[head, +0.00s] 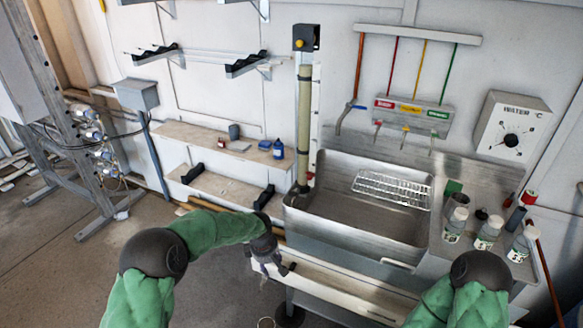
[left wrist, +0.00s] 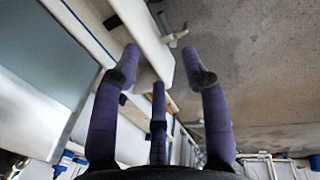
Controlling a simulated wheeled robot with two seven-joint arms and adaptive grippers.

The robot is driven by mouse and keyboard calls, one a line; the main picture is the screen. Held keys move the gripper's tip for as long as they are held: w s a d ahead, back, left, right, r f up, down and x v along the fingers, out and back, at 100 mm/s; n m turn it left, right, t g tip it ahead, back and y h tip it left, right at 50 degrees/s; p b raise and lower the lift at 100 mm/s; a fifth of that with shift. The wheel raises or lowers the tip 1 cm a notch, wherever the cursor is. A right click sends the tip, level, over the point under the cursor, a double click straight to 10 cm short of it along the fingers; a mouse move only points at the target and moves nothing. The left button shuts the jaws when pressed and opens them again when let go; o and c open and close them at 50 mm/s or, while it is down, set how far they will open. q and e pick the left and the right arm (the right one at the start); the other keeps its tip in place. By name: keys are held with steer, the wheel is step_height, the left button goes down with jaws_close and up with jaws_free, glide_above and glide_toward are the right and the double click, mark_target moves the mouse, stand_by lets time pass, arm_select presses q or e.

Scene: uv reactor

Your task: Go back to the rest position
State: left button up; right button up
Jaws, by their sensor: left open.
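My left arm, in a green sleeve, reaches in from the lower left of the head view. My left gripper (head: 272,268) hangs at its end, just left of the sink unit's front. In the left wrist view its purple fingers (left wrist: 160,70) are spread open with nothing between them. My right arm shows only as a green sleeve and a dark joint at the lower right; its gripper is out of the picture.
A metal sink (head: 340,228) with a wire rack (head: 392,189) stands at the wall. Several bottles (head: 488,230) stand on its right ledge. A low wooden shelf (head: 205,140) holds a blue bottle (head: 278,149).

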arm_select(q)
steer(key=s+d+f+m+h, duration=0.1)
steer(key=s+f+m, duration=0.3)
steer(key=s, duration=0.6)
steer(key=s+d+f+m+g+h, duration=0.1)
steer(key=s+f+m, duration=0.3)
steer(key=s+f, duration=0.3)
steer(key=s+d+f+m+h+p, duration=0.1)
steer(key=s+f+m, duration=0.2)
steer(key=s, duration=1.1)
step_height(320, 180, down, 3)
steer(key=shift+s+f+m+g, duration=0.1)
steer(key=shift+s+m+g, duration=0.2)
steer(key=shift+m, duration=0.1)
steer(key=shift+w+d, duration=0.1)
steer(key=shift+d, duration=0.05)
